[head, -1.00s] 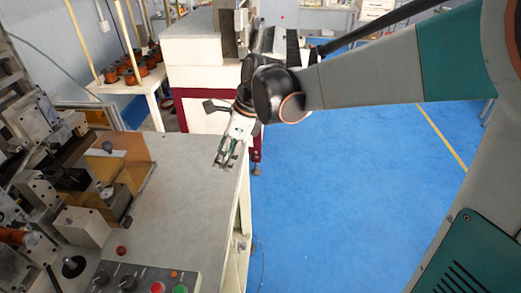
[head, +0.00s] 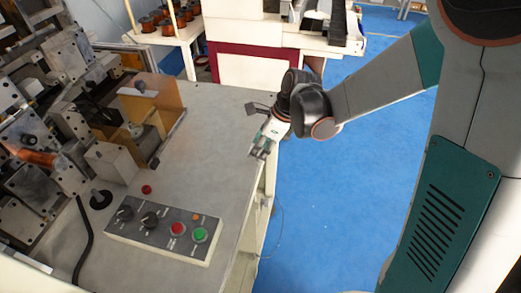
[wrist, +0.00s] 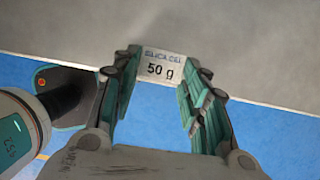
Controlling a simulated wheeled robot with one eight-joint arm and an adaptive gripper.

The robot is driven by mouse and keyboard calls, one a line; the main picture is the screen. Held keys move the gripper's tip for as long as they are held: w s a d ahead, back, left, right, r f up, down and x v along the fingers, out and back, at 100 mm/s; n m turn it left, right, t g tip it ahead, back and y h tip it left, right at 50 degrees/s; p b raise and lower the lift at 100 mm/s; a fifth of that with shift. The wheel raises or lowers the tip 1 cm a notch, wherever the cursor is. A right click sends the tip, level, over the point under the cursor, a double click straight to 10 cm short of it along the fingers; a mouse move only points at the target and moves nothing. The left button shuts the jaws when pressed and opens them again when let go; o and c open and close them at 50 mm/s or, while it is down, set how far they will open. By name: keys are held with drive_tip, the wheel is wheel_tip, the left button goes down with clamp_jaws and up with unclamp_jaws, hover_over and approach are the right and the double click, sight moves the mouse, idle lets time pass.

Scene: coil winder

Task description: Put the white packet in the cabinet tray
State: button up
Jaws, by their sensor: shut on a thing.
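The white packet (wrist: 162,69), printed "50 g", sits between the fingertips of my gripper (wrist: 160,85) in the wrist view. My gripper is shut on it. In the head view my gripper (head: 261,150) hangs near the right edge of the grey machine table (head: 205,140), pointing down and to the left. The packet is too small to make out there. I cannot pick out a cabinet tray in either view.
A control panel (head: 163,232) with knobs and buttons lies at the table's front. The winding machine (head: 75,110) with an amber guard (head: 150,105) fills the left. A shelf with copper coils (head: 165,35) stands behind. Blue floor (head: 330,200) is open on the right.

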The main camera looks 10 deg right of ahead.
drive_tip(key=shift+f, duration=0.3)
drive_tip(key=shift+f, duration=0.2)
drive_tip(key=o, duration=0.7)
drive_tip(key=shift+r, duration=0.15)
